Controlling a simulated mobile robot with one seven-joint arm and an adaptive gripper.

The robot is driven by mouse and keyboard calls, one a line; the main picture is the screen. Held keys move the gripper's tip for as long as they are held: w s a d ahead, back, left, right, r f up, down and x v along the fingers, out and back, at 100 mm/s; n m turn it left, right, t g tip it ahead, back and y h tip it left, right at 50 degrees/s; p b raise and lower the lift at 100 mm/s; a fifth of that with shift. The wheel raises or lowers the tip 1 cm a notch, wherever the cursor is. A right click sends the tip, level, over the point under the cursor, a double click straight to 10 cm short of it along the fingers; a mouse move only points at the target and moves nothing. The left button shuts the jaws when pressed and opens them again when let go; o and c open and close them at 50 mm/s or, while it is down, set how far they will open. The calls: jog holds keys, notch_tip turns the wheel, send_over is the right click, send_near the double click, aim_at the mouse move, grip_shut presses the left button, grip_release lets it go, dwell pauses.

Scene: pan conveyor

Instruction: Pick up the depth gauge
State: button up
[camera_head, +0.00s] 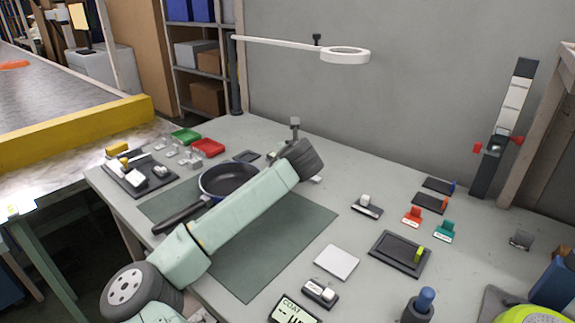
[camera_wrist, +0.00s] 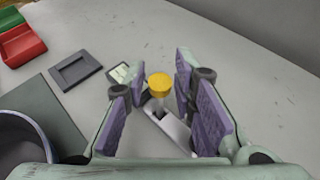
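In the wrist view, a small tool that looks like the depth gauge stands between the fingers of my gripper (camera_wrist: 156,92). It has a round yellow top (camera_wrist: 160,86) and a grey metal bar-like base (camera_wrist: 172,130) on the grey table. A small light display (camera_wrist: 122,73) lies just behind the left finger; I cannot tell if it belongs to the tool. My gripper is open, its purple pads on either side of the yellow top, with no clear contact. In the head view my arm hides the fingers and most of the tool.
A dark pan (camera_head: 229,178) sits on the green mat (camera_head: 270,262) beneath my arm. A small dark frame (camera_wrist: 75,71) and a red bin (camera_wrist: 22,46) lie left of my gripper. A ring lamp (camera_head: 345,55) overhangs the back. Trays and small blocks crowd the right side.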

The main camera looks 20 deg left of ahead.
grip_shut()
jog(key=shift+r, duration=0.2)
dwell(0.6)
